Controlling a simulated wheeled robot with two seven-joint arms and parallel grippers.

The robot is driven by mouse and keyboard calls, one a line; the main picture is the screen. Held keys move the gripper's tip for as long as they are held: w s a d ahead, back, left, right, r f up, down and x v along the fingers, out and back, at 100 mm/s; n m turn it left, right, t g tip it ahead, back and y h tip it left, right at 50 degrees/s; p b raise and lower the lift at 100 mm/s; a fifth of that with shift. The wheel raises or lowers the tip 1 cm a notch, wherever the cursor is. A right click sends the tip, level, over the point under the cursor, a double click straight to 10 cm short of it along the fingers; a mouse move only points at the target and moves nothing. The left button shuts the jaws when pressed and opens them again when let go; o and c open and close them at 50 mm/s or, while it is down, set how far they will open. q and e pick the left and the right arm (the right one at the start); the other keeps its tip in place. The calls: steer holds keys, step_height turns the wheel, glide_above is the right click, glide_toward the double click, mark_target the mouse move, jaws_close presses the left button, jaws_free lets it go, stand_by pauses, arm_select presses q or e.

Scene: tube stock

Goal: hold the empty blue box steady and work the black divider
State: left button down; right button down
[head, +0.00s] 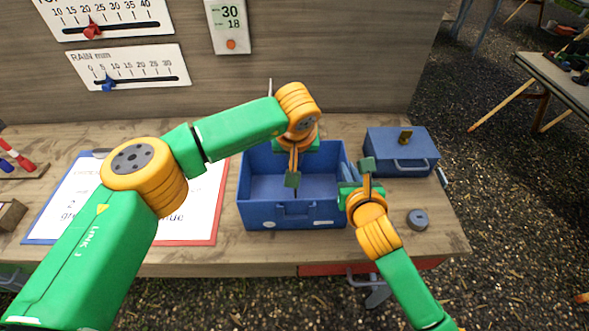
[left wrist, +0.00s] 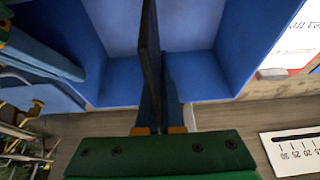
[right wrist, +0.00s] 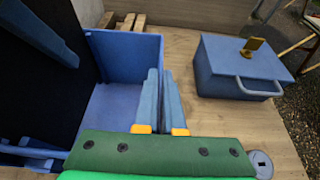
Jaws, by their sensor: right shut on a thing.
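The blue box (head: 262,205) stands on the wooden table with its inside bare apart from the black divider. The divider (left wrist: 150,55) stands on edge in the left wrist view, and its broad dark face fills the left of the right wrist view (right wrist: 35,115). My left gripper (left wrist: 158,100) reaches over the box from behind; its fingers straddle the divider, with a narrow gap on one side. My right gripper (right wrist: 158,100) is shut on the right wall of the blue box. In the head view my left arm covers part of the back wall.
A lidded blue case (head: 385,145) with a brass-coloured piece stands right of the box. A grey disc (head: 417,219) lies near the table's right edge. A clipboard with paper (head: 75,200) lies on the left. Gauges hang on the back panel.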

arm_select(q)
step_height(320, 180, up, 15)
steer(key=shift+r, duration=0.1)
arm_select(e)
steer(key=c, duration=0.9)
jaws_free()
steer(key=shift+c, duration=0.2)
